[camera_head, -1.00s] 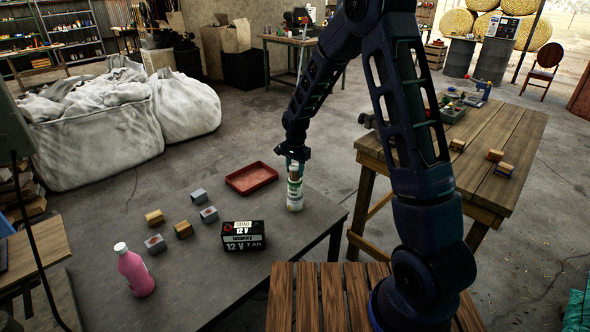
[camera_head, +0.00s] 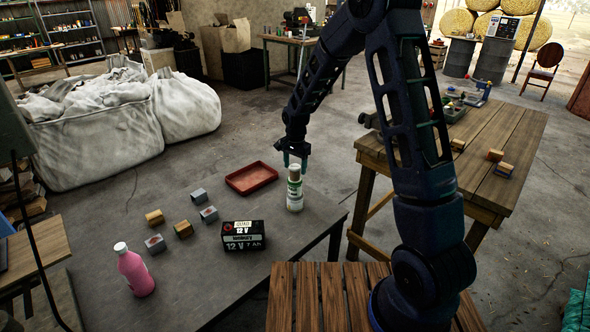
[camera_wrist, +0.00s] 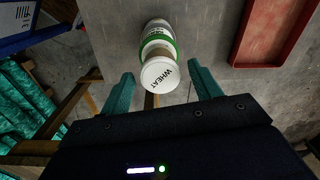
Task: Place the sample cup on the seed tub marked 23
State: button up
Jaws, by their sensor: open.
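A small tan cup with a white lid reading WHEAT (camera_wrist: 160,75), which looks like the sample cup, stands upright on a white tub with a green label (camera_head: 295,197). The stack is on the grey table near its right edge, and the tub also shows in the wrist view (camera_wrist: 156,28). No number 23 is legible on the tub. My gripper (camera_head: 293,163) is open and empty, just above the cup. Its two teal fingers are apart on either side of the lid in the wrist view, with visible gaps.
A red tray (camera_head: 251,178) lies left of the stack. A black 12 V battery (camera_head: 243,236), several small blocks (camera_head: 183,229) and a pink bottle (camera_head: 135,270) stand farther left and nearer on the grey table (camera_head: 190,275). A wooden table (camera_head: 490,135) stands at right.

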aim_at(296, 166)
notch_tip(296, 166, up, 10)
jog(key=s+d+r+n+t, duration=0.15)
jog(key=s+d+r, duration=0.35)
jog(key=d+r, duration=0.5)
jog(key=s+d+r+n+t, duration=0.1)
jog(key=s+d+r+n, duration=0.1)
jog(key=s+d+r, duration=0.35)
jog(key=s+d+r+n+t, duration=0.1)
jog(key=s+d+r, duration=0.2)
jog(key=s+d, duration=0.6)
jog(key=s+d+n, duration=0.2)
jog(key=s+d, duration=0.3)
jog(key=s, duration=0.6)
jog(key=shift+f+t, duration=0.15)
jog(key=shift+t, duration=0.3)
